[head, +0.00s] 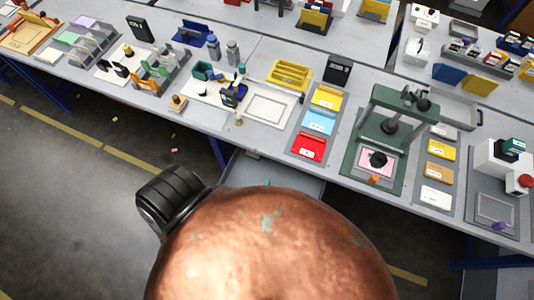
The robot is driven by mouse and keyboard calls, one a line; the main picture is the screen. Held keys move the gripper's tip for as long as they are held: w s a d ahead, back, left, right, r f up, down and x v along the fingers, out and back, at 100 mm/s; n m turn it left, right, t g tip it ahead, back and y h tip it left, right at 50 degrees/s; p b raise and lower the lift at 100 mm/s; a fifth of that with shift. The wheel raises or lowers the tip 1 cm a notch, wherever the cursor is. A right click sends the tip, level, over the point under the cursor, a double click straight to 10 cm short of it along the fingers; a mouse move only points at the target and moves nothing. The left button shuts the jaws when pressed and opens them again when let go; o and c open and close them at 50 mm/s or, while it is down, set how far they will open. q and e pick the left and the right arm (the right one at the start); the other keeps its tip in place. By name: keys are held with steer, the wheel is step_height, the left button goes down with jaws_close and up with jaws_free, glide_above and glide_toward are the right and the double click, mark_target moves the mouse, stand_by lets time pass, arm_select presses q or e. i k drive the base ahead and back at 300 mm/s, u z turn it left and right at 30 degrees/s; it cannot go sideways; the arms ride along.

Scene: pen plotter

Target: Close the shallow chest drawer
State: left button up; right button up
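A shallow grey drawer (305,188) shows under the front edge of the bench, pulled out toward me. A small teal piece and a small tan piece show at it. Its near part is hidden behind a large rounded copper-coloured shape at the bottom of the head view. Neither gripper can be made out. A dark ribbed part shows left of the copper shape, and I cannot tell what it belongs to.
The long grey bench (215,115) carries a green press (384,140), a panel with yellow, blue and red pieces (320,123), and several racks and holders. A blue bench leg (218,153) stands left of the drawer.

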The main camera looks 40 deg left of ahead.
mark_target(241, 171)
steer(key=z, duration=0.2)
steer(key=k, duration=0.75)
steer(key=u, duration=0.45)
steer(key=k, duration=0.85)
steer(key=u, duration=0.55)
steer(key=i, duration=0.2)
steer(key=z, duration=0.2)
